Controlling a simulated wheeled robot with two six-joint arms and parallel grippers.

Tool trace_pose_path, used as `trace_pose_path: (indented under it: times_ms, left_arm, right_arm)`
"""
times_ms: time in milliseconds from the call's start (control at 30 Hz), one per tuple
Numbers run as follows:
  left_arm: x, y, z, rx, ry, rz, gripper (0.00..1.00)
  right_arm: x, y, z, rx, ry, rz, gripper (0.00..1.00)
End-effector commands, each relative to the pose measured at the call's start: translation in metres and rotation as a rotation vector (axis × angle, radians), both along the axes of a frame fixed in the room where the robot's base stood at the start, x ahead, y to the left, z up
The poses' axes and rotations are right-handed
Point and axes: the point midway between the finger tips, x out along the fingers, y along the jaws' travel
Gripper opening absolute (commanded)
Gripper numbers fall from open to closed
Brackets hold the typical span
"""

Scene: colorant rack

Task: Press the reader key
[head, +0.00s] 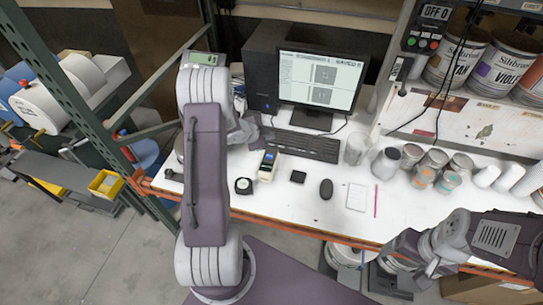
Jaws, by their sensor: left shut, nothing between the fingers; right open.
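The reader (267,165) looks to be the small upright handheld device with a dark screen and a pale body on the white bench, in front of the keyboard. Its key is too small to make out. My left arm rises in front of the bench, left of the reader. My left gripper (252,124) is mostly hidden by the arm, near the left end of the keyboard, behind and left of the reader and apart from it. It is shut and empty. My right gripper (430,268) is open and empty, low at the right by the bench's front edge.
A monitor (321,80), keyboard (302,144), black mouse (326,189), tape measure (243,186), small black box (298,176), notepad (357,197) and glass beaker (357,148) are on the bench. Several cans crowd the right. The front strip is mostly clear.

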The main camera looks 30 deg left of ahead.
Motion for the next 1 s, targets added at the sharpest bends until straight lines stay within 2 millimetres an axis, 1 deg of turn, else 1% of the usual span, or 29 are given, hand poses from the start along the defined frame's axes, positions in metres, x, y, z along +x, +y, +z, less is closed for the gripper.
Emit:
trace_pose_path:
  times_ms: [167, 267, 500, 633, 767, 1000]
  left_arm:
    - [0.000, 0.000, -0.015, 0.001, 0.001, 0.001, 0.00]
    - [0.000, 0.000, -0.027, 0.001, 0.001, 0.001, 0.00]
    - [0.000, 0.001, -0.064, 0.000, 0.000, 0.000, 0.00]
    - [0.000, 0.001, -0.081, -0.001, 0.000, 0.001, 0.00]
    - [0.000, 0.001, -0.088, 0.000, 0.000, 0.002, 0.00]
    - [0.000, 0.001, -0.087, 0.000, 0.001, 0.001, 0.00]
  right_arm:
    - [0.000, 0.000, -0.014, 0.000, 0.000, 0.000, 0.78]
    - [0.000, 0.000, -0.027, 0.000, 0.000, 0.000, 0.78]
    - [0.000, 0.000, -0.062, 0.000, 0.000, 0.000, 0.78]
    - [0.000, 0.001, -0.076, 0.000, 0.000, 0.000, 0.78]
    - [0.000, 0.001, -0.082, 0.000, 0.000, 0.000, 0.78]
    - [0.000, 0.001, -0.081, 0.000, 0.000, 0.000, 0.78]
